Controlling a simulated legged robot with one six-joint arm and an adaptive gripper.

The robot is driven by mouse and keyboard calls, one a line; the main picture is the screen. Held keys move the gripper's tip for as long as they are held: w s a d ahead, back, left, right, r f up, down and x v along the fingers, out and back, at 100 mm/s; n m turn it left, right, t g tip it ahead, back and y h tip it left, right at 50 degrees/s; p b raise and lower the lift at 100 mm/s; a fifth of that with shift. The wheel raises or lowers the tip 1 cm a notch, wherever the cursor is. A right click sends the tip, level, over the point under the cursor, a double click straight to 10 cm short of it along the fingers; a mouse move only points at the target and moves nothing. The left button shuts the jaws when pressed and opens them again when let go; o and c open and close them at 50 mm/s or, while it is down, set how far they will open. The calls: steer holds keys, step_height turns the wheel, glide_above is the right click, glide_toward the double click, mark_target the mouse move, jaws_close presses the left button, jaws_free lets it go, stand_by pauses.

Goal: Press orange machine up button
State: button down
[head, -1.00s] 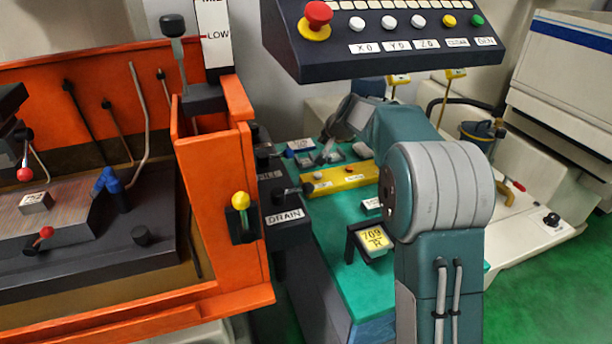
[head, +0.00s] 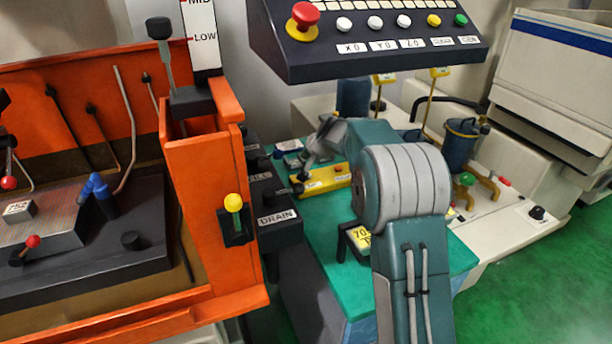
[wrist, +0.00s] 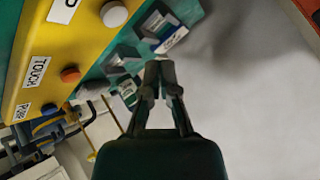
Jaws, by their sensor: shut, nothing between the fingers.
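The orange machine (head: 205,195) fills the left of the head view, with an open tank and a yellow-knobbed lever (head: 233,204) on its front post. I cannot make out an up label on it. A yellow button box (head: 330,181) lies on the green table behind my arm. The wrist view shows a yellow panel (wrist: 40,50) close up, with a white button (wrist: 114,14) and an orange button (wrist: 70,75) beside a "TOUCH" label. My gripper (wrist: 160,68) is shut and empty, to the right of that panel. In the head view its fingertips are too small to judge.
A dark control console (head: 375,50) with a red knob and several buttons hangs above my arm. The green table (head: 335,285) holds small blocks and a yellow display. A black "DRAIN" box (head: 278,222) adjoins the orange machine. Green floor (head: 540,285) is clear at right.

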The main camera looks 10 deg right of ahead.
steer(key=f, duration=0.3)
steer(key=shift+d+f, duration=0.25)
steer(key=shift+f, duration=0.1)
steer(key=shift+a+f, duration=0.1)
steer(key=shift+f, duration=0.2)
steer(key=shift+f, duration=0.1)
stand_by(0.9)
steer(key=shift+f, duration=0.2)
